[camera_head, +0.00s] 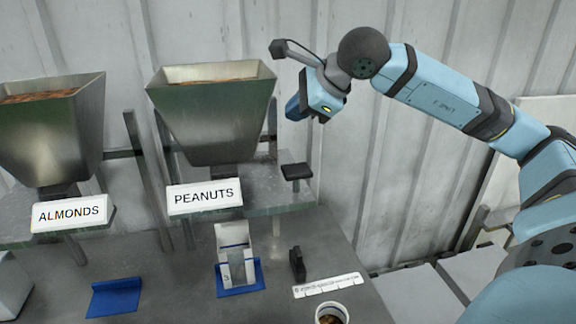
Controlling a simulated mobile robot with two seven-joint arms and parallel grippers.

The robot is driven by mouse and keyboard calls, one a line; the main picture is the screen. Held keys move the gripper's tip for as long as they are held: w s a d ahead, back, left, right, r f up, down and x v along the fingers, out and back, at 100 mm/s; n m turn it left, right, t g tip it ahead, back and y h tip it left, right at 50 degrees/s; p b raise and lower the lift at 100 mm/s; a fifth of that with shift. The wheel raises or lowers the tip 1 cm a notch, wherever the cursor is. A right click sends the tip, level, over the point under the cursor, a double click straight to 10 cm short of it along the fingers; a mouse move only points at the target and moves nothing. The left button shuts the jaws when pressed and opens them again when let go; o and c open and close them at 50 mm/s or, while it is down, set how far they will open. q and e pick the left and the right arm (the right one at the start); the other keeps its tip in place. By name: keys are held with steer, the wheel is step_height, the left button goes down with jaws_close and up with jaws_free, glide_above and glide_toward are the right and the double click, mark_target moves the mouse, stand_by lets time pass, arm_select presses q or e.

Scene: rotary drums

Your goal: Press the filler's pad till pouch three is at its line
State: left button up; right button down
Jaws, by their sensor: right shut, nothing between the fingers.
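The peanuts filler (212,118) is a steel hopper with brown contents and a white PEANUTS label. A dark pad (296,171) sticks out at the right of its shelf. My left gripper is out of view.
The almonds filler (52,130) stands at the left, with an empty blue mat (115,297) below. A small black object (298,263), a white printed strip (328,286) and a white cup (331,312) with brown contents are on the right of the table. Ribbed wall panels are behind.

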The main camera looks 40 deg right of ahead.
mark_target(297, 170)
step_height(297, 170, down, 9)
steer(key=b, duration=0.7)
steer(key=shift+r, duration=0.1)
stand_by(2.0)
steer(key=shift+f+b, duration=0.45)
steer(key=shift+b, duration=0.3)
steer(key=shift+s+f+b, duration=0.1)
steer(key=shift+f+b, duration=1.65)
steer(key=shift+b, duration=0.15)
stand_by(1.0)
stand_by(0.3)
